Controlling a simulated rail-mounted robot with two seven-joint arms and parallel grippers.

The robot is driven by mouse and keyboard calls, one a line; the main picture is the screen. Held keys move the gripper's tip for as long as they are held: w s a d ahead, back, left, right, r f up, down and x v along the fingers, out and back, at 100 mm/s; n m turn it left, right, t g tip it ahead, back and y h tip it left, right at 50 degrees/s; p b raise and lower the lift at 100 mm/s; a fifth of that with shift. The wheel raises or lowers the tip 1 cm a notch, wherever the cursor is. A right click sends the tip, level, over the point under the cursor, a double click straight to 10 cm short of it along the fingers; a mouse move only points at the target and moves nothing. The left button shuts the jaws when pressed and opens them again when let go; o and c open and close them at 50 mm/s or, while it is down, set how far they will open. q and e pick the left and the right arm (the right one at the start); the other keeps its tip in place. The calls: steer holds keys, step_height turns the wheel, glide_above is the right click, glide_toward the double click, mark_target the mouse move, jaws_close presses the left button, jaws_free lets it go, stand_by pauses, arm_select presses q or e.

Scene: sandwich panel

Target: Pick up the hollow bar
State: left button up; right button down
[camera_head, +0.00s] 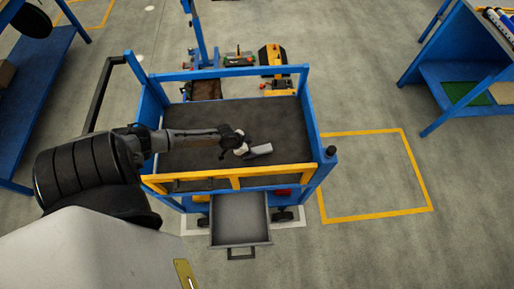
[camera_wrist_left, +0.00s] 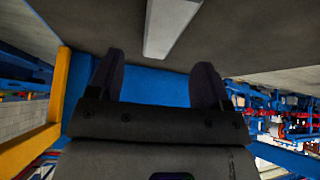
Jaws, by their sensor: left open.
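The hollow bar (camera_head: 259,151) is a short light-grey piece lying on the dark top of the blue cart (camera_head: 290,125). My left gripper (camera_head: 240,143) is over the cart top, just left of the bar in the head view. In the left wrist view the bar (camera_wrist_left: 168,26) shows at the top, beyond the fingertips, with its far end cut off. The two dark fingers of my left gripper (camera_wrist_left: 156,72) are spread apart with nothing between them. Whether a finger touches the bar is not clear. My right gripper is not in view.
Blue rails and a yellow front rail (camera_head: 270,171) surround the cart top. An open grey drawer (camera_head: 240,219) sticks out below the front. A blue workbench (camera_head: 470,80) stands at right. A yellow floor outline (camera_head: 411,160) marks clear floor beside the cart.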

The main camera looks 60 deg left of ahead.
mark_target(257, 150)
arm_select(q)
steer(key=shift+b+x, duration=1.05)
steer(key=shift+x, duration=1.85)
steer(key=c, duration=1.2)
steer(key=shift+o, duration=0.2)
